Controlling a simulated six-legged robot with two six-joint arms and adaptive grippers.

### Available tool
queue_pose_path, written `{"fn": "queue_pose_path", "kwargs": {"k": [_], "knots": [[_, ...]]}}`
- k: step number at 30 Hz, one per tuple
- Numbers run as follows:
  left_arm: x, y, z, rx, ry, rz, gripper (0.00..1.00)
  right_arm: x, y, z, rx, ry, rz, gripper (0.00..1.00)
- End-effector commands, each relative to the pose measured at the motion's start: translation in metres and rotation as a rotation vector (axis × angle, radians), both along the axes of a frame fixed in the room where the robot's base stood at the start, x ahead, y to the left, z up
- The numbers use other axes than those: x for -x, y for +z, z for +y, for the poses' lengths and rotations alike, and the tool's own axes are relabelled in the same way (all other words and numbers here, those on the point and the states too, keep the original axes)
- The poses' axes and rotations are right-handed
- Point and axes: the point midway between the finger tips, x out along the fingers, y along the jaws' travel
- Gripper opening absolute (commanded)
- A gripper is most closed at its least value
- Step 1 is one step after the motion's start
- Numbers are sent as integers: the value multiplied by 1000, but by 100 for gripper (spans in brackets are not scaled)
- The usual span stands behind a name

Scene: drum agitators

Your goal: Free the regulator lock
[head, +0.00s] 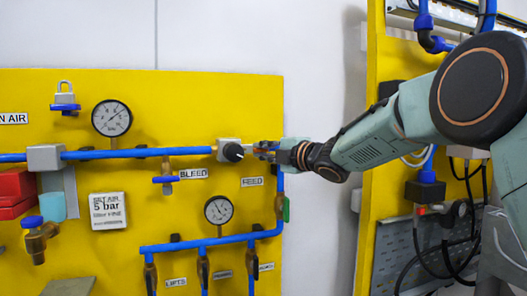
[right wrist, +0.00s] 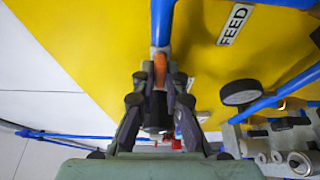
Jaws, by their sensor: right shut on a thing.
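The regulator is a grey block (head: 228,146) on the yellow board, with a black knob (head: 234,152) that carries a white mark. My right gripper (head: 264,149) comes in from the right and is just right of the knob. In the right wrist view my right gripper (right wrist: 160,82) is shut on a small orange-brown piece (right wrist: 160,68) at the end of a blue pipe. A black part shows between its fingers below that piece. The fingers hide much of this spot, so I cannot tell how the piece joins the regulator. My left gripper is not in view.
Blue pipes (head: 140,153) run across the board. A gauge (head: 219,210) and the FEED label (head: 252,182) are below the regulator. A second yellow panel (head: 371,170) stands at right, past a bare wall strip.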

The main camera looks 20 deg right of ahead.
Motion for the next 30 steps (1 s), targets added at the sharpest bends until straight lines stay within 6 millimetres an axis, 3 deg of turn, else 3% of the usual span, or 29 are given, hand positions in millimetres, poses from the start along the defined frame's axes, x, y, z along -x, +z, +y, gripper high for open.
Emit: {"fn": "queue_pose_path", "kwargs": {"k": [2,3,10,22,30], "knots": [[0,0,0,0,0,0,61,0,0,0,2,1,0,0],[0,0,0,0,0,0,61,0,0,0,2,1,-1,14],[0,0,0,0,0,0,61,0,0,0,1,1,0,33],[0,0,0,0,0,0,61,5,1,-3,0,-1,-1,34],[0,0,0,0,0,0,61,39,2,-19,-5,-1,-1,34]]}}
